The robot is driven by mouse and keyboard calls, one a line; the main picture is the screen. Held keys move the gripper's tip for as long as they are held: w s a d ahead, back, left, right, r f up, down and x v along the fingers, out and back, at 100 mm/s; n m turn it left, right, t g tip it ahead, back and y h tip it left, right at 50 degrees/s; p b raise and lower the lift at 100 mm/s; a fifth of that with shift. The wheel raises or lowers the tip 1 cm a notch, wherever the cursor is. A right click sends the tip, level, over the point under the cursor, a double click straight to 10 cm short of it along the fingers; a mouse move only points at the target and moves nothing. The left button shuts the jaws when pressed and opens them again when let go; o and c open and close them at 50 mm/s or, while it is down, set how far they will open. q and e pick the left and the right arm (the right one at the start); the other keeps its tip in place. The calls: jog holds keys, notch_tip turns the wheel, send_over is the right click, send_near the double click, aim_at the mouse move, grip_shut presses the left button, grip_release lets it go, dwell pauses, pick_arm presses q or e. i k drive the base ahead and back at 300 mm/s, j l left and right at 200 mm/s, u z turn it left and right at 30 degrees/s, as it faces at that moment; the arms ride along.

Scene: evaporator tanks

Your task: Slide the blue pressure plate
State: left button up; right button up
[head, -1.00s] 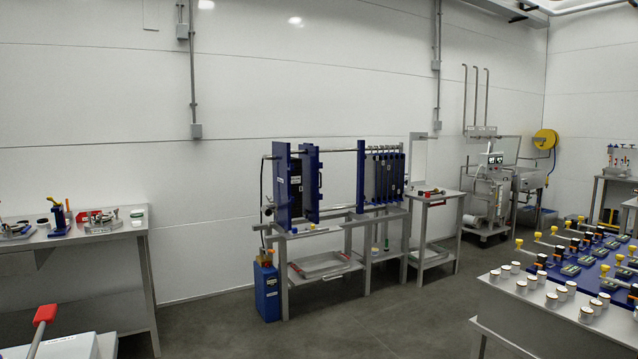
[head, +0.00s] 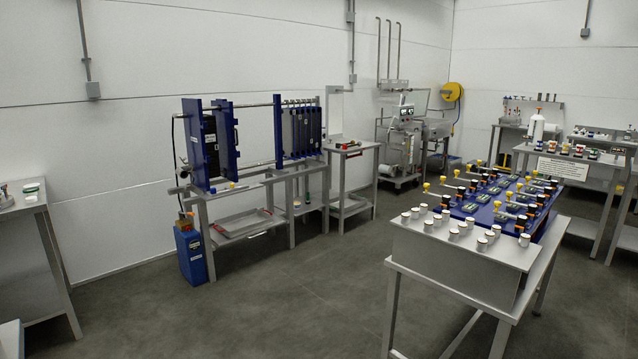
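A plate press stands against the back wall on a grey metal stand (head: 245,184). Several upright blue plates hang on its horizontal steel bars. One blue end plate (head: 194,147) is at the left end. A second blue plate (head: 228,138) stands just right of it, with a dark block (head: 210,140) between them. Another blue plate (head: 279,133) is farther right, beside a pack of grey plates (head: 300,131). An open gap lies between the second and third blue plates. I cannot tell which one is the pressure plate. Neither of my grippers shows.
A blue canister (head: 190,252) stands on the floor at the stand's left front. A tray (head: 240,225) sits on the lower shelf. A table with white-capped jars (head: 440,243) and a blue board (head: 505,205) fills the right foreground. The grey floor (head: 270,300) before the press is clear.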

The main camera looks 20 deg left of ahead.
aim_at(229, 154)
jog(key=i+j+u, duration=0.3)
jog(key=i, duration=0.65)
jog(key=i+u, duration=0.3)
jog(key=i, duration=3)
